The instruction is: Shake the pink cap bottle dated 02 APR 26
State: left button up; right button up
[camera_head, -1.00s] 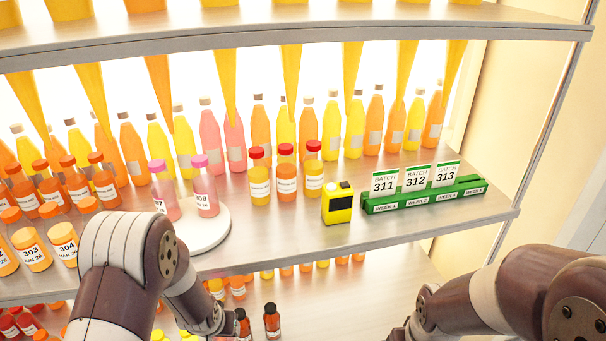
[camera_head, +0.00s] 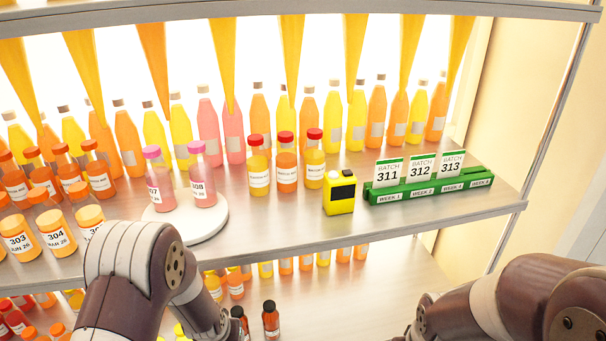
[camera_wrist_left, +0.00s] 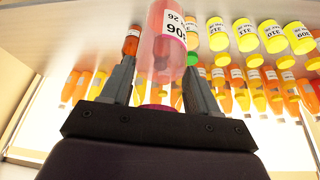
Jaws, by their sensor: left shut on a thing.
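My left gripper (camera_wrist_left: 160,72) is shut on a pink bottle (camera_wrist_left: 160,20) in the left wrist view. The bottle shows upside down, with a white label that seems to read 306 and a line ending in 26; the rest of the date is cut off. Pink shows between and below the fingers. The head view shows only my left arm, not its gripper or this bottle. Two other pink cap bottles, one ending in 07 (camera_head: 160,185) and one reading 308 (camera_head: 202,180), stand upright on a white round plate (camera_head: 212,222). My right gripper is out of view.
A yellow device (camera_head: 340,193) and a green card holder (camera_head: 425,190) stand right of several red cap bottles (camera_head: 286,165). Orange cap bottles (camera_head: 58,235) crowd the left. Small dark bottles (camera_head: 271,320) stand on the lower shelf. The shelf's front right is clear.

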pick_arm(q)
jog(key=d, duration=0.2)
jog(key=w+d, duration=0.1)
jog(key=d, duration=0.2)
jog(key=shift+w+r, duration=0.1)
jog(key=a, duration=0.2)
jog(key=s+a, duration=0.1)
jog(key=a, duration=0.1)
jog(key=shift+a, duration=0.4)
jog(key=w+d, duration=0.1)
jog(key=d, duration=0.4)
jog(key=a, duration=0.3)
jog(key=s+a, duration=0.1)
jog(key=a, duration=0.2)
jog(key=shift+s, duration=0.2)
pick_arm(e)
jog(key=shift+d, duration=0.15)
pick_arm(q)
jog(key=shift+a, duration=0.1)
